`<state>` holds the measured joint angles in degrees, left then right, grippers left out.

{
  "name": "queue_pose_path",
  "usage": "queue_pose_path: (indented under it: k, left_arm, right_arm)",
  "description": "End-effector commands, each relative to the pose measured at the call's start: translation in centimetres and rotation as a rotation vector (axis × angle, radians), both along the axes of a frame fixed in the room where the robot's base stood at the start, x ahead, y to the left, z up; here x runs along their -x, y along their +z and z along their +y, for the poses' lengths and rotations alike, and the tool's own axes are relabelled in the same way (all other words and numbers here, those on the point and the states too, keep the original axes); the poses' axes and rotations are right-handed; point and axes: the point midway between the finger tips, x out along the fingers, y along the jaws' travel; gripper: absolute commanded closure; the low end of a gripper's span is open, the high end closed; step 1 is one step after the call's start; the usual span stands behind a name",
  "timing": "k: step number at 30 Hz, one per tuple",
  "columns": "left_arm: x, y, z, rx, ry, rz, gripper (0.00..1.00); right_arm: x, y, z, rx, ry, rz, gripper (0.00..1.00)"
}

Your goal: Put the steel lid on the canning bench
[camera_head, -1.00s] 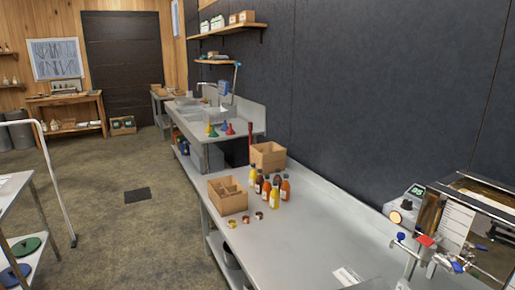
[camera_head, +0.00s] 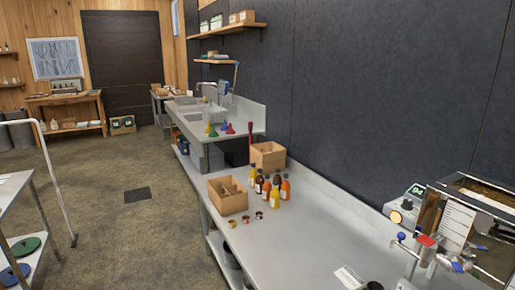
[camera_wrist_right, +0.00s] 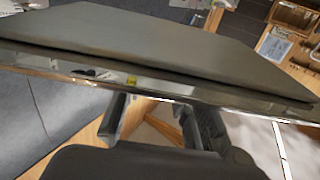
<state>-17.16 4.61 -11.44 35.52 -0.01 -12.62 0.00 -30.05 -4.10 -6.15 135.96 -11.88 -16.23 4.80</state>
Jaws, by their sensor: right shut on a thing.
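In the right wrist view a wide dark-grey plate with a shiny metal edge, which looks like the steel lid (camera_wrist_right: 170,42), spans the frame. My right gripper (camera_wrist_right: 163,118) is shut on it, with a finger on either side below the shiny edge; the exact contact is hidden. The long steel bench, likely the canning bench (camera_head: 310,236), runs through the head view. On it stand several filled bottles (camera_head: 275,192), a divided wooden crate (camera_head: 228,195) and small caps (camera_head: 245,219). Neither gripper shows in the head view.
The evaporator (camera_head: 475,225) with shiny metal and valves is at the right. A white card (camera_head: 350,277) lies at the near end of the bench. Another wooden box (camera_head: 267,156) stands by the wall. The bench top between bottles and card is clear.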

Motion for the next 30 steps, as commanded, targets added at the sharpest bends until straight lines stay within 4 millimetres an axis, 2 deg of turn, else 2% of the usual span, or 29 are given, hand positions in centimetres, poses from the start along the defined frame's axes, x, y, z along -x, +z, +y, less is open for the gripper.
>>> queue_pose_path:
  k: [6, 10, 14, 25, 30]
  left_arm:
    - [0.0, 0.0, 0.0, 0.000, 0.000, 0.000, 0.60]
    - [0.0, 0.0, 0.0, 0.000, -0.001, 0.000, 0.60]
    - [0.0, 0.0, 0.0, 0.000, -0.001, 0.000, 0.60]
    - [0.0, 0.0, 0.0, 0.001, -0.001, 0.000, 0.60]
    - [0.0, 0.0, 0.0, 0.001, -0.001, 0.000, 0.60]
  right_arm:
    - [4.5, -1.8, 0.0, 0.000, -0.001, 0.005, 1.00]
    - [6.1, -2.1, 0.0, 0.000, 0.000, 0.001, 1.00]
    - [6.6, -2.1, 0.0, -0.001, 0.000, -0.003, 1.00]
    - [6.6, -2.1, 0.0, 0.000, 0.003, -0.004, 1.00]
    - [6.2, -1.8, 0.8, 0.003, 0.053, -0.007, 1.00]
